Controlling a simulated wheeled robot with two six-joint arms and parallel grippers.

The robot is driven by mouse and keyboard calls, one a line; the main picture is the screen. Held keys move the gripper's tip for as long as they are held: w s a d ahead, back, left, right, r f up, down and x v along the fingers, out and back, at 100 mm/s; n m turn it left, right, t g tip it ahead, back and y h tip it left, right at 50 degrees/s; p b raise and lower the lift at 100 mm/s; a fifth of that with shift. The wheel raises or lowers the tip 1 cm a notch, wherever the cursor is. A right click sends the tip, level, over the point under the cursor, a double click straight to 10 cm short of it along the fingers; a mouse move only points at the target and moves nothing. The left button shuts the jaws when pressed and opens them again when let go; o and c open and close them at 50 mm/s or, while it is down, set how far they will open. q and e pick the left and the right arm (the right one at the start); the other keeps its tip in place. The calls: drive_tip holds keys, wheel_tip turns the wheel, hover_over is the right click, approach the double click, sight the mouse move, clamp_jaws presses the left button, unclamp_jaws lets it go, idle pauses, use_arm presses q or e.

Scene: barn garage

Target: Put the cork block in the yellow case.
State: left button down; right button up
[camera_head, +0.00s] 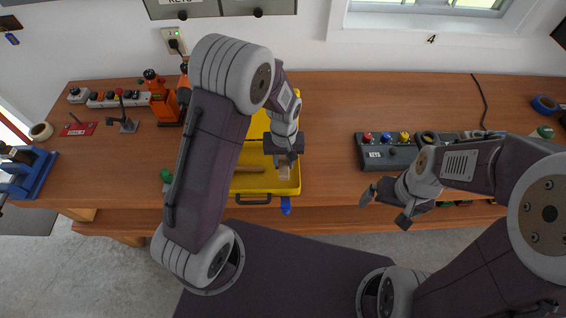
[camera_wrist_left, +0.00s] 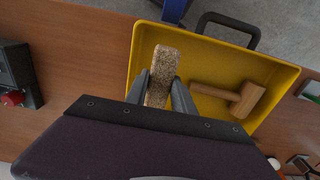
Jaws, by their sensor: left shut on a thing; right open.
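The yellow case (camera_head: 262,184) stands open near the front edge of the workbench, its handle toward me. It also shows in the left wrist view (camera_wrist_left: 290,75). My left gripper (camera_head: 288,160) is over the right part of the case. It is shut on the speckled tan cork block (camera_wrist_left: 162,66), which also shows below the fingers in the head view (camera_head: 284,173). I cannot tell whether the block touches the case floor. A wooden mallet (camera_wrist_left: 240,97) lies in the case beside the block. My right gripper (camera_head: 387,204) is open and empty, right of the case near the bench edge.
A dark key panel with coloured knobs (camera_head: 388,155) lies on the bench (camera_head: 330,110) right of the case. A blue vise (camera_head: 30,172) is at the far left. Orange tools (camera_head: 163,103) and a power strip (camera_head: 118,99) stand back left. The bench between case and panel is clear.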

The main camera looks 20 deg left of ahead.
sight(284, 166)
use_arm(q)
drive_tip(key=shift+w+a+f, duration=0.15)
drive_tip(key=shift+w+f, duration=0.35)
drive_tip(key=shift+w, duration=0.35)
drive_tip(key=shift+w+a+f, duration=0.1)
drive_tip(key=shift+w+f, duration=0.2)
wheel_tip(284, 166, down, 4)
drive_tip(key=shift+s+r+p, duration=0.15)
drive_tip(key=shift+r+p, duration=0.1)
drive_tip(key=shift+p, duration=0.4)
drive_tip(key=shift+f, duration=0.3)
drive_tip(key=c, duration=1.3)
unclamp_jaws()
drive_tip(key=shift+c, duration=0.2)
